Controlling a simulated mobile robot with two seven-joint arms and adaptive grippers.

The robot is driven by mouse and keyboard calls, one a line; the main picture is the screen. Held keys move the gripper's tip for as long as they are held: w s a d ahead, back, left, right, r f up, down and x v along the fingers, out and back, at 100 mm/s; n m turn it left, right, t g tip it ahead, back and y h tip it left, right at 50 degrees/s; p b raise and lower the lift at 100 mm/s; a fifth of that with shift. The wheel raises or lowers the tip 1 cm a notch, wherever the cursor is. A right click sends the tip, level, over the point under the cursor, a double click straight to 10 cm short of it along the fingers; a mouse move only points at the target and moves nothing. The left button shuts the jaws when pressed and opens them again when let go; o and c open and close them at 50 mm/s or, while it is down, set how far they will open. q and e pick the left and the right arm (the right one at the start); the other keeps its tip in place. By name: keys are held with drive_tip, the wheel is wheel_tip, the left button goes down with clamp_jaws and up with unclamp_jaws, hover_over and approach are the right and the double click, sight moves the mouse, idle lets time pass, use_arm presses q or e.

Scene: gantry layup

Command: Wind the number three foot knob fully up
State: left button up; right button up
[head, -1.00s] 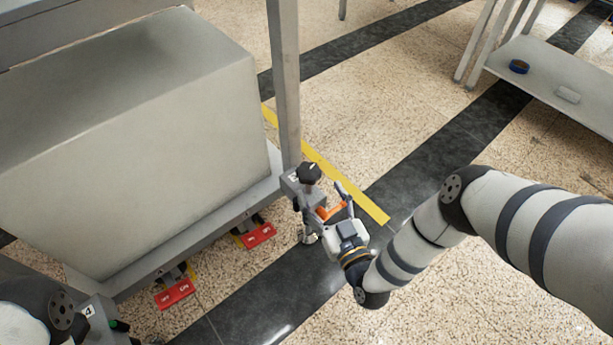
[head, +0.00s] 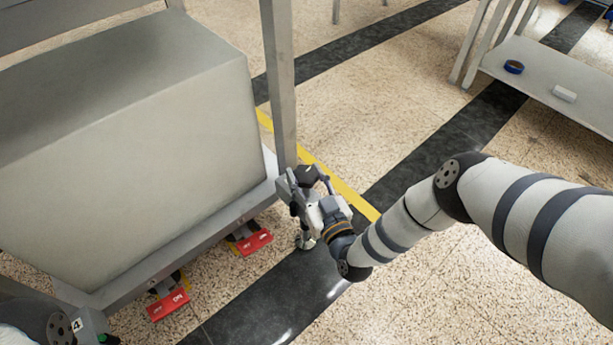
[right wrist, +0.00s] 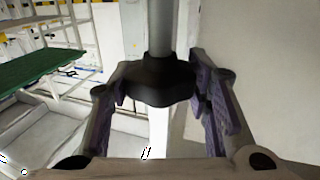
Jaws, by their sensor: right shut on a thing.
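The number three foot knob (head: 307,174) is black and sits on top of the grey foot bracket at the frame's near right corner, beside the upright post. In the right wrist view the black lobed knob (right wrist: 158,82) shows between the two purple-padded fingers, with a grey rod above it. My right gripper (head: 310,185) is shut on this knob from the right side. The foot (head: 305,240) stands on the dark floor stripe below, partly hidden by the gripper. Its number label cannot be read now. My left gripper is out of view.
The frame (head: 190,250) carries a large grey block. Red pedals (head: 250,243) lie under its edge. A shelf table (head: 560,85) stands at upper right. The floor between is clear.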

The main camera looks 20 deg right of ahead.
drive_tip(key=shift+y, duration=0.3)
